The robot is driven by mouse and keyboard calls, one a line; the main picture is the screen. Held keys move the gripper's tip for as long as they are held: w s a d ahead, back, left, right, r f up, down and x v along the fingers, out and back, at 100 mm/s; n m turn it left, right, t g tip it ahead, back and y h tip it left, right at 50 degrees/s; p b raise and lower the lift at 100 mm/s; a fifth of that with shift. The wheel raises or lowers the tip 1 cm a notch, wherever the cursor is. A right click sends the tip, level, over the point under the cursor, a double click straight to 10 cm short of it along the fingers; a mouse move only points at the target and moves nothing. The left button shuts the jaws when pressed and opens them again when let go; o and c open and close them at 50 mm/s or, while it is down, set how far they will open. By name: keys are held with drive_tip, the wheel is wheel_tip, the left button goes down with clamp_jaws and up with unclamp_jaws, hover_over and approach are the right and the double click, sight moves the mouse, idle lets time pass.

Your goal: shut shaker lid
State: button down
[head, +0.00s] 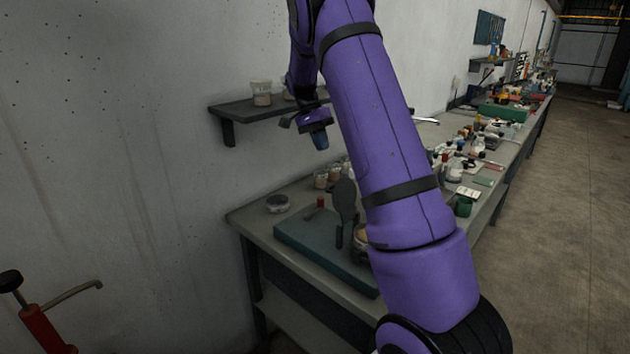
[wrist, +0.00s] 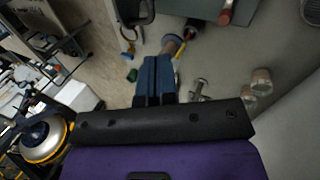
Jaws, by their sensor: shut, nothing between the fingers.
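A round dark disc (head: 345,197), which looks like the raised shaker lid, stands upright on the bench in the head view. Beside it is a round container (head: 361,238) with brownish contents, probably the shaker, partly hidden behind my arm. I cannot see how the two join. My gripper (head: 320,140) is above the bench near the wall shelf, higher than the disc and apart from it. Its blue fingers are together and empty, as the wrist view also shows (wrist: 154,68). A dark rounded part at the top edge of the wrist view (wrist: 135,12) cannot be identified surely.
A teal mat (head: 298,238) lies on the bench (head: 250,222), with a red-handled tool (head: 320,203) on it. A shelf (head: 237,112) juts from the wall. Many items crowd the bench's far end.

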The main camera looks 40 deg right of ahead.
drive_tip(key=a+x, duration=0.1)
drive_tip(key=x, duration=0.9)
drive_tip(key=shift+w+d+f, duration=0.25)
drive_tip(key=shift+d+f, duration=0.1)
drive_tip(key=shift+d, duration=0.1)
